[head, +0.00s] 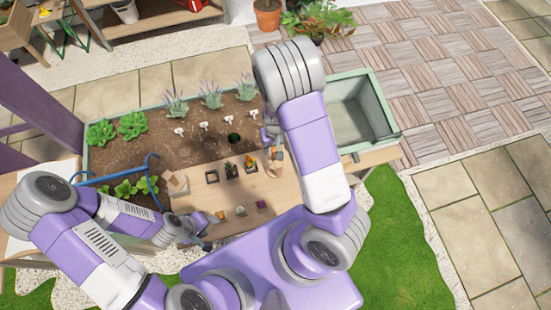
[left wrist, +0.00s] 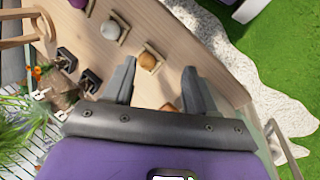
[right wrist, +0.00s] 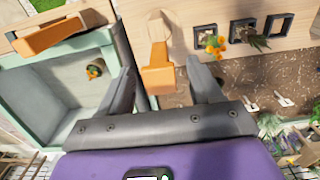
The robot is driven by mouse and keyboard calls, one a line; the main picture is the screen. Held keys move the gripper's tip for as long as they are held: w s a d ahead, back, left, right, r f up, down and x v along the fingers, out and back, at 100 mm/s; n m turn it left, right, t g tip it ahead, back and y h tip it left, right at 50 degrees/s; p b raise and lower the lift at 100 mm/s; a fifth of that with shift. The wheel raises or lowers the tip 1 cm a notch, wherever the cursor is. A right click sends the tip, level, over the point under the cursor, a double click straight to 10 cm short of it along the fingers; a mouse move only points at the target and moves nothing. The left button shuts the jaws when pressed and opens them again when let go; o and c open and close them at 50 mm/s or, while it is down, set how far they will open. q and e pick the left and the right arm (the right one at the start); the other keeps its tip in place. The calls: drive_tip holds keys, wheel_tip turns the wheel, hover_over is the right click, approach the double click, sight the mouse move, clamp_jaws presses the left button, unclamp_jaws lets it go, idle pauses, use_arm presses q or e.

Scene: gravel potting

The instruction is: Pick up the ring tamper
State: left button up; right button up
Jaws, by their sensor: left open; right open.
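I cannot tell for sure which thing is the ring tamper. In the right wrist view, a wooden piece with an orange block end (right wrist: 158,78) stands on the tabletop between the open fingers of my right gripper (right wrist: 162,82), not gripped. In the head view my right gripper (head: 274,138) is at the table's right part, partly hidden by its arm. My left gripper (head: 204,240) is open and empty at the table's front left edge. In the left wrist view an orange-brown round piece (left wrist: 150,61) and a grey-white ball (left wrist: 113,31) sit on small square bases beyond the fingers.
The wooden table (head: 190,202) holds several small dark square pots (head: 231,170). Behind it is a soil bed (head: 150,150) with lavender, greens and white markers.

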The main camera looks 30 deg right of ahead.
drive_tip(key=shift+f, duration=1.5)
drive_tip(key=c, duration=1)
drive_tip(key=shift+c, duration=0.2)
drive_tip(key=shift+r, duration=0.15)
